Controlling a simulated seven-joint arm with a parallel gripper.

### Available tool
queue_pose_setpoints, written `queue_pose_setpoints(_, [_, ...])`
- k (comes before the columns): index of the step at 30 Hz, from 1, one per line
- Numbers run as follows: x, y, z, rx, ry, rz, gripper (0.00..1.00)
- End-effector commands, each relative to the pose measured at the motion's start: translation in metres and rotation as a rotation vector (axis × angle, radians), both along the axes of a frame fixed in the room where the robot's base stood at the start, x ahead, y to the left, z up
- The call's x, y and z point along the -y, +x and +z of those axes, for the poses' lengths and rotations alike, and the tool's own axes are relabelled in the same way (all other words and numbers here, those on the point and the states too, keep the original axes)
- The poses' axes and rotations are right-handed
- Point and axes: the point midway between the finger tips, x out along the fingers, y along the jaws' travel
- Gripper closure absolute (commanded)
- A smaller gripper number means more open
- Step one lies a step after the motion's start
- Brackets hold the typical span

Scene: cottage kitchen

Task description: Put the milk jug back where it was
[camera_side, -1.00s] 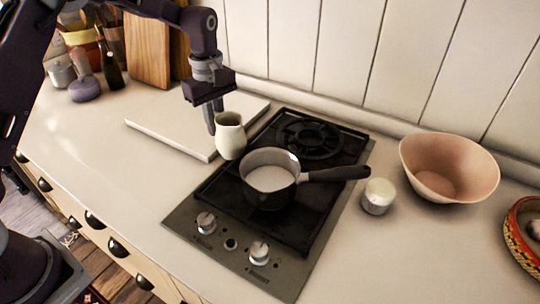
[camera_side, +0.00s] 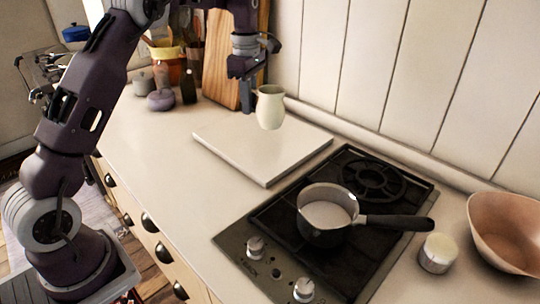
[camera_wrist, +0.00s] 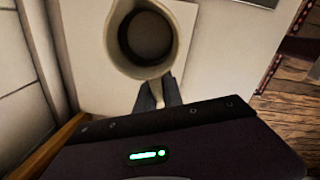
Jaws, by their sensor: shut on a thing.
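The cream milk jug (camera_side: 270,107) is upright in my gripper (camera_side: 248,98), which is shut on it at its left side in the side view. The jug appears held above the back part of a white board (camera_side: 240,150). In the wrist view I look down into the jug's round mouth (camera_wrist: 146,38), with my gripper's fingers (camera_wrist: 158,92) against its near side. The inside of the jug is shadowed, so I cannot tell what it holds.
A saucepan (camera_side: 322,236) of white liquid stands on the black hob (camera_side: 285,215). A small white-topped jar (camera_side: 437,254) and a pink bowl (camera_side: 507,232) are to its right. Wooden boards (camera_side: 222,62), a dark bottle (camera_side: 188,88) and a purple pot (camera_side: 160,100) stand at the back. The white board's top looks clear.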

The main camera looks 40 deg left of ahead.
Motion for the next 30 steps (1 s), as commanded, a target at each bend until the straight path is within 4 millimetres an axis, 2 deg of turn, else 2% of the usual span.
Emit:
queue_pose_setpoints(2, [-0.004,-0.001,-0.003,-0.002,-0.001,0.022,1.0])
queue_pose_setpoints(7, [-0.004,-0.001,-0.042,-0.003,-0.002,0.025,1.0])
queue_pose_setpoints(16, [-0.004,-0.001,-0.091,-0.001,-0.002,0.024,1.0])
queue_pose_setpoints(28, [-0.004,-0.001,-0.1,-0.001,0.0,0.022,1.0])
queue_pose_setpoints(29, [-0.004,-0.001,-0.1,-0.001,0.0,0.022,0.85])
queue_pose_setpoints(30, [-0.004,-0.001,-0.1,-0.001,0.0,0.022,0.77])
